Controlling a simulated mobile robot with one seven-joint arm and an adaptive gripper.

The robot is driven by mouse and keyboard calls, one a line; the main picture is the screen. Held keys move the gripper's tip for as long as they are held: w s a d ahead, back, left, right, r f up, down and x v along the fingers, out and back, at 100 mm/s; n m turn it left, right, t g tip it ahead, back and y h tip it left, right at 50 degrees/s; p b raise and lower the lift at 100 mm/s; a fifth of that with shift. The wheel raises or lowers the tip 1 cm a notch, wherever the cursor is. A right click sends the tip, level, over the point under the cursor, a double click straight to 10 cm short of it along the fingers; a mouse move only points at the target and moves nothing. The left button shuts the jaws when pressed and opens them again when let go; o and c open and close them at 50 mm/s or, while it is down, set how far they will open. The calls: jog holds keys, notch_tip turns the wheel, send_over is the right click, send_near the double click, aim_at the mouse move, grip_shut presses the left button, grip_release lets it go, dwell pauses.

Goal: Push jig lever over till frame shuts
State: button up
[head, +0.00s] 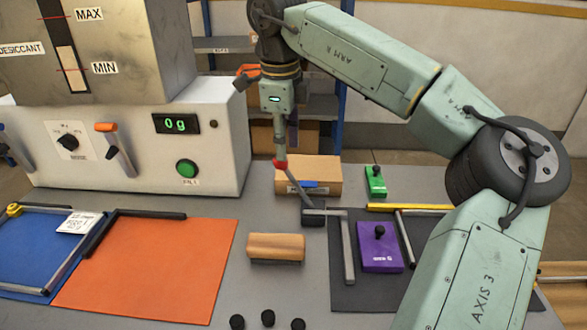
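The jig lever (294,186) is a thin dark rod with a red knob (281,164) on top. It leans left from a dark block (313,214) at the left edge of a dark mat (360,292). The frame shows as a grey bar (347,247) beside that block and another grey bar (405,238) further right. A purple block (370,262) with a black knob lies between them. My gripper (280,152) points down at the red knob, at or very near it. Its fingertips are too small to tell whether they are open or touching.
A tan block (318,170) stands behind the lever, and a wood-topped block (276,247) in front. A green block (375,184) and a yellow bar (410,207) are at the back right. An orange mat (150,265) lies left; a white machine (222,150) stands behind it.

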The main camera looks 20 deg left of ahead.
aim_at(295, 185)
jog(key=f, duration=0.3)
jog(key=f+p, duration=0.1)
jog(key=f, duration=0.3)
jog(key=f+p, duration=0.1)
jog(key=f, duration=0.2)
jog(key=shift+w+a+f, duration=0.1)
jog(key=shift+w+f, duration=0.25)
jog(key=shift+w, duration=0.05)
grip_shut()
dwell(0.4)
